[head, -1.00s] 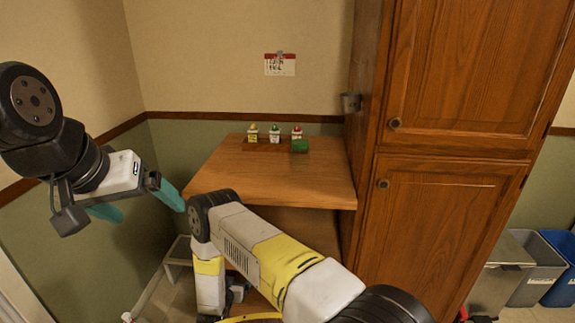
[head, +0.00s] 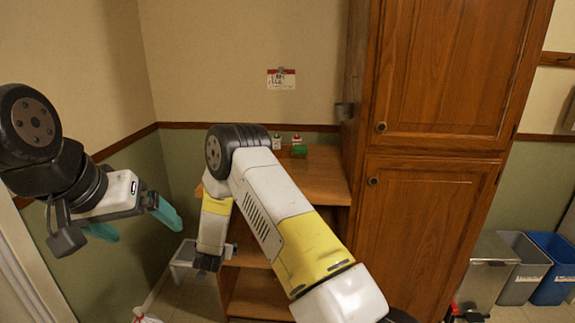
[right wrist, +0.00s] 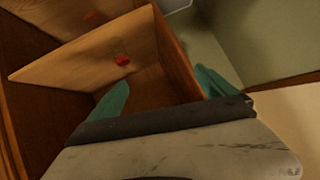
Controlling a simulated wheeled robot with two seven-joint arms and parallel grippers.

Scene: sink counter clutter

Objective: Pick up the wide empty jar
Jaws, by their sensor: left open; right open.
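I cannot make out a wide empty jar for certain in either view. In the right wrist view a small red item (right wrist: 122,60) with a faint, possibly clear outline above it lies on a wooden surface (right wrist: 75,65); it is too small to identify. My right gripper (right wrist: 162,90) is open and empty, its teal fingers spread near the wooden unit. In the head view my right arm hides its fingers. My left gripper (head: 134,222) is open and empty in the air at the left, away from the unit.
A wooden shelf unit (head: 325,184) holds small bottles (head: 296,139) and a green item (head: 299,151) on top. A tall wooden cabinet (head: 425,220) stands right of it. Bins (head: 552,268) stand at the far right.

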